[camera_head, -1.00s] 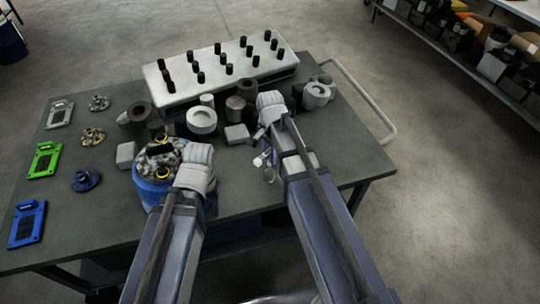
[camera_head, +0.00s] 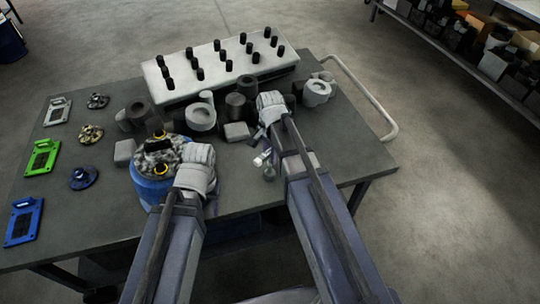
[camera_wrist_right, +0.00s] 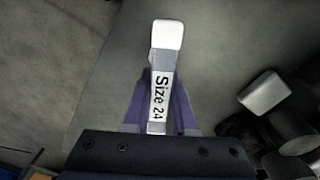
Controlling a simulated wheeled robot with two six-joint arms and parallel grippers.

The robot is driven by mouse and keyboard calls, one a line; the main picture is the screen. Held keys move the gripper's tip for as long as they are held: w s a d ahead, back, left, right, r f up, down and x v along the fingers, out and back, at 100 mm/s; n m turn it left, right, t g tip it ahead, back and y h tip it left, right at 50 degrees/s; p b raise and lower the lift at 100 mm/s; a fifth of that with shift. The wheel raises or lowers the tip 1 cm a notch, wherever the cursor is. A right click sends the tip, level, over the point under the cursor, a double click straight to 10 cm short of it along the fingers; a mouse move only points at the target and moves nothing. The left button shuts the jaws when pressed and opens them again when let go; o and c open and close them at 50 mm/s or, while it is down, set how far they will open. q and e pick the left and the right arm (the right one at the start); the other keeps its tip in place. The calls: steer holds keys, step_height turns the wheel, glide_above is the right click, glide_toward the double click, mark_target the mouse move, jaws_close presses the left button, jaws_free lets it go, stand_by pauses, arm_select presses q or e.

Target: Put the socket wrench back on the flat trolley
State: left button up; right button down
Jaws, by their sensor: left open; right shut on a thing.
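The socket wrench (camera_wrist_right: 160,90) shows in the right wrist view, with a white end and a "Size 24" label. My right gripper (camera_head: 271,106) is shut on it. In the head view the gripper is above the trolley top, near the grey parts, and I cannot make out the wrench clearly there. The flat trolley (camera_head: 345,150) has a dark grey top and a pale tube handle at its right end. My left gripper (camera_head: 198,160) is open beside the blue container (camera_head: 152,190); its fingers mostly hide what is between them.
A pale block with several black pegs (camera_head: 220,66) stands at the back of the trolley. Grey rings and blocks crowd the middle. Green (camera_head: 42,158) and blue (camera_head: 25,222) plates lie at the left. The right front of the top is bare.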

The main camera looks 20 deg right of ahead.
steer(key=shift+f, duration=0.35)
steer(key=c, duration=1)
jaws_free()
steer(key=shift+r, duration=0.1)
steer(key=shift+c, duration=0.2)
steer(key=o, duration=1)
steer(key=shift+c, duration=0.2)
step_height(320, 180, up, 9)
steer(key=p, duration=0.9)
steer(key=shift+r, duration=0.1)
